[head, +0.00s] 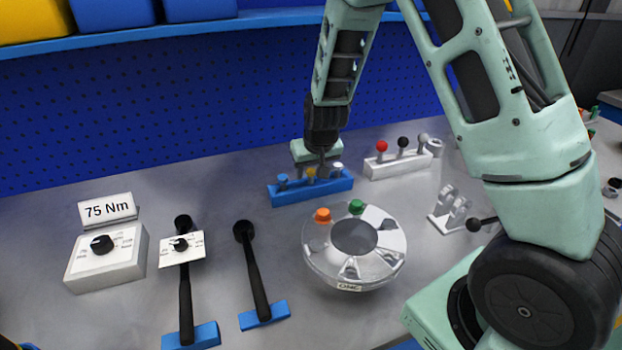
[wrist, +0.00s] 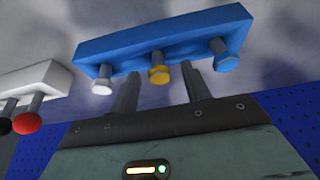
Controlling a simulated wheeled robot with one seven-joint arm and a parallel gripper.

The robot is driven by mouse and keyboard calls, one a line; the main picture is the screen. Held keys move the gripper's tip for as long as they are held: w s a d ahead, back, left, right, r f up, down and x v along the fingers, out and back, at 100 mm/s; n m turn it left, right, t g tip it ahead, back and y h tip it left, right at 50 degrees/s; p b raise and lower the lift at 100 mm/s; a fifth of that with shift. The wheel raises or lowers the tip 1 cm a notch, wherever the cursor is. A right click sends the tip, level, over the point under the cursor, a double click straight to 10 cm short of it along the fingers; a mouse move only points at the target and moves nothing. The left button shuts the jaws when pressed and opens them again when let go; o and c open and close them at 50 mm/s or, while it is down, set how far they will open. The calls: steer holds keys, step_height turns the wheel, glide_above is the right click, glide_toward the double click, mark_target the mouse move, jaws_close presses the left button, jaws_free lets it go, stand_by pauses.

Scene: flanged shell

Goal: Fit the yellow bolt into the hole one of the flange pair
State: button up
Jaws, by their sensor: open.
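The yellow bolt (head: 311,173) stands in the blue rack (head: 284,196) between a blue bolt (head: 283,180) and a silver bolt (head: 337,168). My gripper (head: 322,160) is over the rack, close to the yellow bolt. In the wrist view my gripper (wrist: 159,88) is open, with its fingers on either side of the yellow bolt (wrist: 160,75) and a gap showing on both sides. The flanged shell (head: 314,252) sits on the bench in front of the rack. An orange bolt (head: 322,215) and a green bolt (head: 356,207) stand in its flange.
A white rack (head: 397,165) with red, black and grey knobs is right of the blue rack. Two black-handled tools (head: 259,290) and a 75 Nm dial box (head: 105,258) are at left. A metal bracket (head: 452,213) stands right of the shell.

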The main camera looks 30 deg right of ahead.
steer(key=shift+w+f, duration=0.25)
steer(key=shift+f, duration=0.35)
jaws_close()
steer(key=shift+r, duration=0.1)
